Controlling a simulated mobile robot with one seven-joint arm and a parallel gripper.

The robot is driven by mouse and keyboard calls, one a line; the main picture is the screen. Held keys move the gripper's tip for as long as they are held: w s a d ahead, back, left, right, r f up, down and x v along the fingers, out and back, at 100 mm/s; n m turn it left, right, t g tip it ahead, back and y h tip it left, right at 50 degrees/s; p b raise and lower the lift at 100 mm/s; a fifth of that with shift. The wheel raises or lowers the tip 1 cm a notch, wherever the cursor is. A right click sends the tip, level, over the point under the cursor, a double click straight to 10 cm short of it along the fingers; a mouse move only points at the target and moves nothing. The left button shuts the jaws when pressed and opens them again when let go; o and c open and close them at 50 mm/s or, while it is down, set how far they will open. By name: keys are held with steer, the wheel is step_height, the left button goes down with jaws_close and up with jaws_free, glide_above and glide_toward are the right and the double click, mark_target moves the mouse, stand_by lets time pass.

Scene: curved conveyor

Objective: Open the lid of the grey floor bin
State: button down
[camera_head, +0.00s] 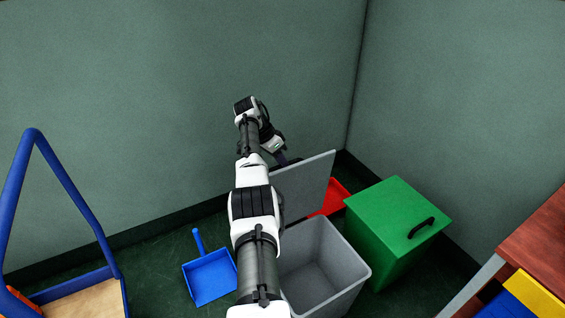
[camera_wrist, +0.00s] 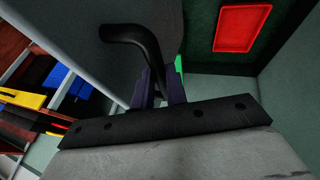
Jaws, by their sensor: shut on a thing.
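The grey floor bin (camera_head: 325,262) stands on the floor, and its inside shows empty. Its grey lid (camera_head: 308,182) stands raised, roughly upright, at the bin's far side. My gripper (camera_head: 283,160) is at the lid's upper left edge, partly hidden by my arm. In the wrist view, a black curved handle (camera_wrist: 138,42) stands on the lid (camera_wrist: 75,25), and my gripper (camera_wrist: 160,88) is shut on it. The grasp point itself is partly hidden by the fingers.
A green bin (camera_head: 395,225) with a closed lid stands right of the grey bin. A blue dustpan (camera_head: 210,277) lies left. A blue-framed cart (camera_head: 85,210) is far left, and a wooden table (camera_head: 540,240) far right. Walls close the back.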

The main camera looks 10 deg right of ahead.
steer(key=c, duration=1.5)
jaws_free()
steer(key=shift+s+a+f, duration=0.1)
steer(key=shift+a+f, duration=0.05)
steer(key=shift+f, duration=0.4)
steer(key=shift+o, duration=0.5)
steer(key=shift+r, duration=0.1)
steer(key=shift+a+r, duration=0.1)
steer(key=shift+r, duration=0.4)
steer(key=v, duration=0.6)
steer(key=shift+r+b, duration=0.35)
steer(key=shift+a, duration=0.2)
